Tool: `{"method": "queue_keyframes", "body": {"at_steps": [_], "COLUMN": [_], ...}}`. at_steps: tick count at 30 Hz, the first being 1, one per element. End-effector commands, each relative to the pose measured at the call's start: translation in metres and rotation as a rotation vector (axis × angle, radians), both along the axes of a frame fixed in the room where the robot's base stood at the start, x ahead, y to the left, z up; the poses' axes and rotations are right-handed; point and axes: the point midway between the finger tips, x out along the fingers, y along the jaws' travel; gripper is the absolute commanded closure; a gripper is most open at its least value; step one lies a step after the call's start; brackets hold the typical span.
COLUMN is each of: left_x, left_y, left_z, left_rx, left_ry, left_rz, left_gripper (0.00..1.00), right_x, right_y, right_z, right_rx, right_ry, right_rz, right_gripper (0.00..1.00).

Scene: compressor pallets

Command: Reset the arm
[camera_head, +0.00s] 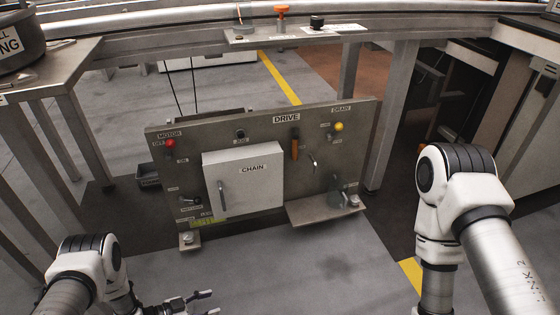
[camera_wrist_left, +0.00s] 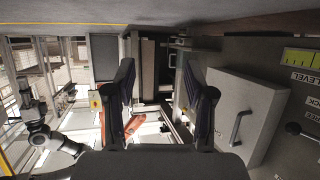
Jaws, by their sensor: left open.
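My left gripper (camera_head: 205,302) is low in the head view, in front of the panel and apart from it. Its two fingers are spread with nothing between them. In the left wrist view the open fingers (camera_wrist_left: 160,85) show, with the room behind seen between them. My left arm (camera_head: 90,262) comes in at the lower left. My right arm (camera_head: 462,190) hangs down at the right, and its gripper is outside the picture. The grey drive panel (camera_head: 265,122) stands ahead with the white chain box (camera_head: 243,178), which also shows in the left wrist view (camera_wrist_left: 235,100).
The panel carries a red motor knob (camera_head: 170,143), an orange handle (camera_head: 295,145) and a yellow drain knob (camera_head: 338,127). A small shelf (camera_head: 322,208) juts out at its lower right. Metal frame posts (camera_head: 393,110) stand at the right. The floor (camera_head: 300,265) before the panel is clear.

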Motion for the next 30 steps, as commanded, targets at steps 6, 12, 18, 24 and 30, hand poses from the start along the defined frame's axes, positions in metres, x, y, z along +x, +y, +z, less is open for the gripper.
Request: {"method": "queue_keyframes", "body": {"at_steps": [6,12,18,24,30], "left_x": [0.029,0.048,0.045,-0.012,-0.127], "left_y": [-0.008,-0.033,-0.054,-0.044,-0.003], "left_z": [0.034,0.084,0.129,0.146,0.147], "left_rx": [-0.003,-0.028,-0.007,0.134,0.363], "left_ry": [-0.056,-0.073,0.064,0.369,0.746], "left_rz": [-0.013,-0.015,0.143,0.409,0.687], "left_gripper": [0.46,0.46,0.46,0.46,0.46], "right_x": [0.001,0.000,0.000,0.000,0.000], "right_y": [0.000,0.000,0.000,0.000,0.000], "right_z": [0.008,0.020,0.036,0.050,0.054], "right_rx": [0.000,0.000,0.000,0.000,0.000], "right_ry": [-0.001,0.000,0.000,0.000,0.000], "right_rz": [0.001,0.000,0.000,0.001,0.001], "right_gripper": [1.00,1.00,1.00,1.00,1.00]}}
